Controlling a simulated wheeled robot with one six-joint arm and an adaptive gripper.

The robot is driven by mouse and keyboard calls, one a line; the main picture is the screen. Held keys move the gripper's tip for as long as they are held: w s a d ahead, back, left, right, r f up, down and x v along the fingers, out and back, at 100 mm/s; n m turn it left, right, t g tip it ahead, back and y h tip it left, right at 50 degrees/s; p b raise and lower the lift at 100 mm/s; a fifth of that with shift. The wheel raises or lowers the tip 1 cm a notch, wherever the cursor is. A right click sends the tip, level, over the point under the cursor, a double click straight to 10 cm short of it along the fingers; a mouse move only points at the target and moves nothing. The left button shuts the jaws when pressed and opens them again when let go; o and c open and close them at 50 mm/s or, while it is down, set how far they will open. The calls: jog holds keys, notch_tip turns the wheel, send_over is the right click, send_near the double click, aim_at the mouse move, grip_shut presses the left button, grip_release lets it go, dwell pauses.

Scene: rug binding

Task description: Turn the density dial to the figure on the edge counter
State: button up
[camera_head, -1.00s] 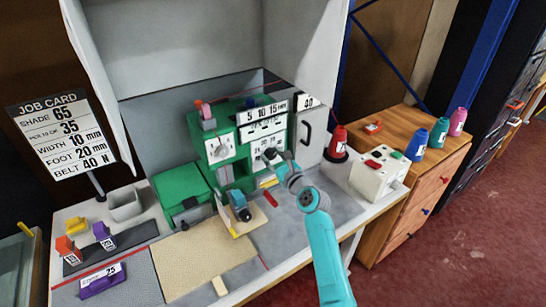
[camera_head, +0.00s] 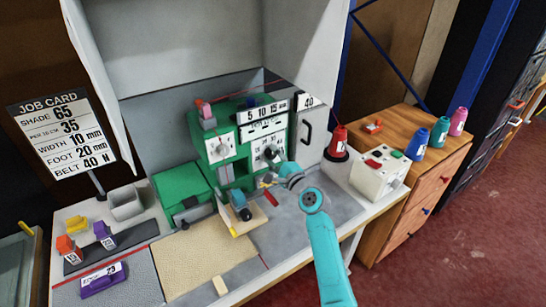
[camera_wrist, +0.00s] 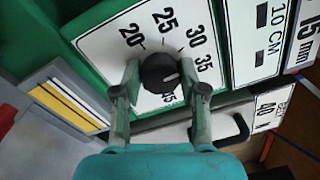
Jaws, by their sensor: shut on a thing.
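The density dial (camera_wrist: 158,73) is a black round knob on a white plate with figures from 20 up to 45. It also shows on the green machine in the head view (camera_head: 269,154). My gripper (camera_wrist: 160,74) is shut on the knob, one finger on each side. A short pale mark shows on the knob's right part; which figure it points at is not clear. A purple block (camera_head: 102,283), which seems to be the edge counter, lies at the front left of the bench. Its white card's figure looks like 23 or 25, too small to be sure.
Above the dial is a 5 10 15 mm scale (camera_head: 265,109). A second dial (camera_head: 221,150) sits to its left. A job card (camera_head: 61,135) stands at left. A white box with buttons (camera_head: 378,174) and a red cone (camera_head: 338,143) stand at right.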

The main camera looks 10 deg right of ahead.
jog(key=n, duration=0.6)
jog(key=shift+f, duration=0.15)
jog(key=n, duration=0.5)
jog(key=shift+y, duration=0.3)
jog(key=shift+n, duration=0.4)
jog(key=shift+f, duration=0.1)
jog(key=o, duration=1.1)
jog(key=shift+o, duration=0.2)
jog(key=v, duration=1.2)
jog(key=shift+r, duration=0.2)
jog(key=shift+d, duration=0.15)
